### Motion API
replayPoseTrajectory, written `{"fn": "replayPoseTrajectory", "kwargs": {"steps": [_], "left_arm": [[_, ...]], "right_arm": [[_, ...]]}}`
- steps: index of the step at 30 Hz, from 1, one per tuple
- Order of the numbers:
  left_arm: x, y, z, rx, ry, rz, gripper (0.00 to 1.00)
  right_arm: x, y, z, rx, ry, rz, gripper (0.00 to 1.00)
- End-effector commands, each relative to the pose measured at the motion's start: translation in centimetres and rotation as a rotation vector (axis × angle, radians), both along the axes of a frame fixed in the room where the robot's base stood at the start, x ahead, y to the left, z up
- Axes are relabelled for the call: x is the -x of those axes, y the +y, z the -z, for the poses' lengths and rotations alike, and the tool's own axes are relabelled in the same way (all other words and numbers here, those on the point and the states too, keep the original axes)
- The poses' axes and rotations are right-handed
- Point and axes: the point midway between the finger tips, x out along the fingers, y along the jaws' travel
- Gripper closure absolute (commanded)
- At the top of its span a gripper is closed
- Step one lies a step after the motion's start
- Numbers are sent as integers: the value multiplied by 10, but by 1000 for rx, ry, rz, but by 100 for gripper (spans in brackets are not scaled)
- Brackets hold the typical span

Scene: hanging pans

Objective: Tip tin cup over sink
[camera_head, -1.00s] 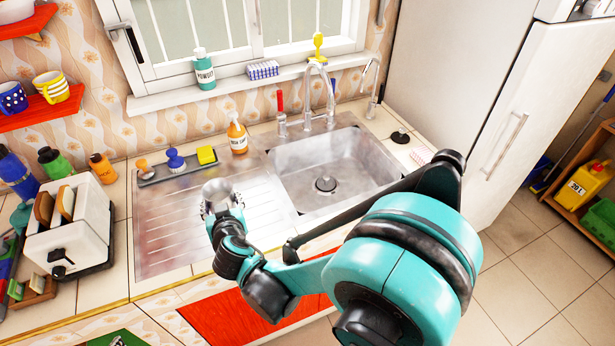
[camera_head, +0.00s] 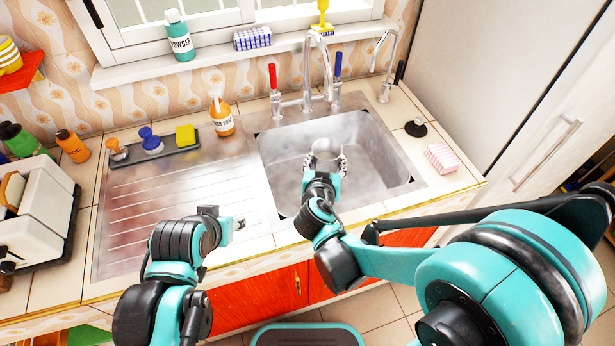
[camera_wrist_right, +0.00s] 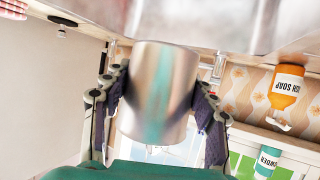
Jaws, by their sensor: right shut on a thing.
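The tin cup (camera_head: 326,148) is a small silvery cup, held in my right gripper (camera_head: 325,165) over the sink basin (camera_head: 385,150). In the right wrist view the cup (camera_wrist_right: 158,92) sits between the two fingers of my right gripper (camera_wrist_right: 160,105), one on each side. That wrist view is upside down. The cup's inside is too small to make out. My left gripper (camera_head: 236,223) is over the front right of the ribbed drainboard (camera_head: 150,220), left of the basin. Its fingers are too small to tell open from shut.
A tall tap (camera_head: 318,75) with red and blue handles stands behind the basin. An orange soap bottle (camera_head: 221,118) and a sponge tray (camera_head: 155,150) stand at the back of the drainboard. A pink-checked block (camera_head: 440,157) lies right of the basin. A toaster (camera_head: 35,215) is at far left.

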Motion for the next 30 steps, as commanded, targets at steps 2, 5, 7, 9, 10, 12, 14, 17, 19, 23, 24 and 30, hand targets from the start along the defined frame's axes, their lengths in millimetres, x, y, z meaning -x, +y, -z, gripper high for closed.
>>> {"fn": "replayPoseTrajectory", "kwargs": {"steps": [2, 5, 7, 9, 10, 12, 14, 17, 19, 23, 24, 30], "left_arm": [[0, 0, 14, 0, 0, 0, 60], [0, 0, 21, 0, 0, 0, 60], [0, 0, 24, 0, 0, 0, 60], [0, 0, 26, 0, 0, 0, 60], [0, 0, 26, 0, 0, 0, 60], [0, 0, 24, 0, 0, 0, 60], [0, 0, 21, 0, 0, 0, 60], [0, 0, 14, 0, 0, 0, 60], [0, 0, 7, 0, 0, 0, 60], [0, 0, -5, 0, 0, 0, 60], [0, 0, -9, 0, 0, 0, 60], [0, 0, -27, 0, 0, 0, 60]], "right_arm": [[5, 29, 17, 0, -2, -35, 77], [10, 53, 26, 0, -5, -59, 77], [13, 65, 31, -1, -6, -70, 77], [15, 72, 33, 0, -8, -78, 77], [16, 74, 33, -1, -8, -79, 77], [17, 77, 33, -6, -5, -81, 77], [17, 77, 32, -12, 3, -81, 77], [18, 78, 29, -32, 23, -81, 77], [18, 78, 27, -51, 43, -80, 77], [20, 80, 25, -93, 86, -80, 77], [21, 80, 24, -108, 101, -79, 77], [24, 83, 21, -178, 172, -78, 77]]}}
